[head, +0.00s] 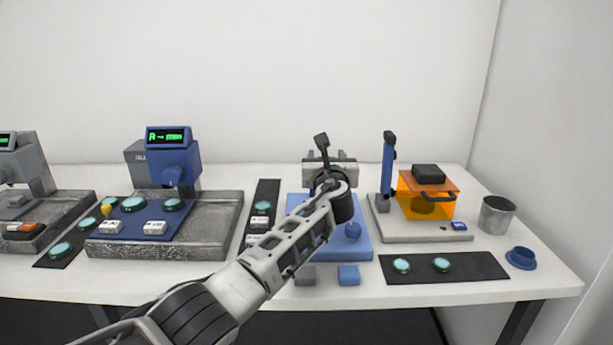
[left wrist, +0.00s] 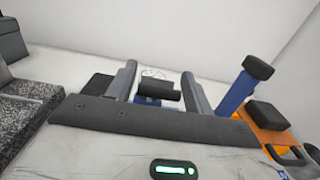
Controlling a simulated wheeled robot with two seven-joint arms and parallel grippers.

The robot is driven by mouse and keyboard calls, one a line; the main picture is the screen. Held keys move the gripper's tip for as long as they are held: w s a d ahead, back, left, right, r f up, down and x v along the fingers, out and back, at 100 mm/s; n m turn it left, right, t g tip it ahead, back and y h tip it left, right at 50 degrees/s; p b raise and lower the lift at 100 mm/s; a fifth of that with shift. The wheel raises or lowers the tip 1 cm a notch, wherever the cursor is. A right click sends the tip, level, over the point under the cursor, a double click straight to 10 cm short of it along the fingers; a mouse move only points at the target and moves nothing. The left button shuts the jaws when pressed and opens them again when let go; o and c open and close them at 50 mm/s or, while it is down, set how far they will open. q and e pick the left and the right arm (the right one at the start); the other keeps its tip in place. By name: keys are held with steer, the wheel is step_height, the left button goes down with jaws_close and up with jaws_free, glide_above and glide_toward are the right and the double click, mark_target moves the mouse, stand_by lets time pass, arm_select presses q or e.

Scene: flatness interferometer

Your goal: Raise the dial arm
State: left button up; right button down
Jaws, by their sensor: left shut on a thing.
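My left gripper (head: 326,155) reaches over the blue base plate (head: 362,246) of a bench device, its fingers pointing to the back wall. In the left wrist view, the left gripper (left wrist: 160,88) has a short black cylindrical grip (left wrist: 160,91) between its two grey fingers and is shut on it. This grip appears to belong to the dial arm; a bit of blue shows just below it. In the head view my arm and gripper hide the grip and most of the device behind them. My right gripper is in neither view.
Close on the right, a blue post (head: 388,165) with a black head stands by an orange box (head: 420,206) on a grey base. A metal cup (head: 496,215) and blue cap (head: 521,258) lie farther right. A blue-headed instrument (head: 172,160) stands left. Small blocks (head: 348,275) lie in front.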

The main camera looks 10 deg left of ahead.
arm_select(q)
steer(key=shift+w+a+r, duration=0.25)
steer(key=shift+w+r, duration=0.25)
steer(key=shift+w, duration=0.15)
steer(key=o, duration=1.1)
steer(key=shift+f, duration=0.1)
steer(key=shift+c, duration=0.2)
steer(key=shift+o, duration=1.3)
steer(key=shift+w+f, duration=0.1)
steer(key=shift+w, duration=0.1)
steer(key=shift+s, duration=0.1)
steer(key=shift+s+d, duration=0.1)
